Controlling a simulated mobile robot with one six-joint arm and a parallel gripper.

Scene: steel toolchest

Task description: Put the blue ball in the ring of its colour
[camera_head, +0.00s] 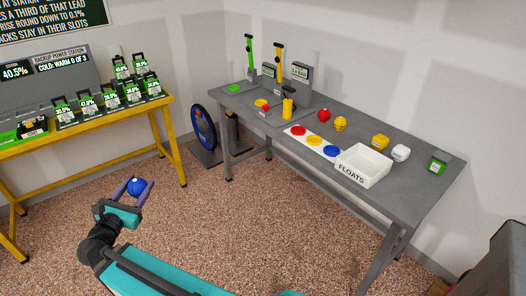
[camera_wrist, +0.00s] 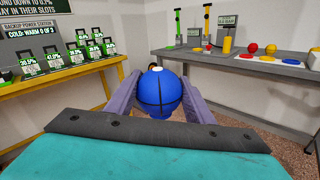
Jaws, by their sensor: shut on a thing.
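The blue ball (camera_head: 137,186) is held between the fingers of my gripper (camera_head: 133,188), over the carpet and away from the tables. In the wrist view the blue ball (camera_wrist: 159,93) sits between both fingers, and my gripper (camera_wrist: 160,90) is shut on it. A white strip with red, yellow and blue round markers lies on the grey table. The blue ring (camera_head: 332,151) is at its right end, next to the white FLOATS bin. The yellow ring (camera_head: 314,141) is in the middle and the red ring (camera_head: 299,131) at the left. All three look empty.
The grey table (camera_head: 425,190) also bears a red ball (camera_head: 324,115), a yellow ball (camera_head: 340,124), the FLOATS bin (camera_head: 363,166) and several small devices. A yellow-framed bench (camera_head: 165,100) with power packs stands at the left. Open carpet (camera_head: 240,220) lies between.

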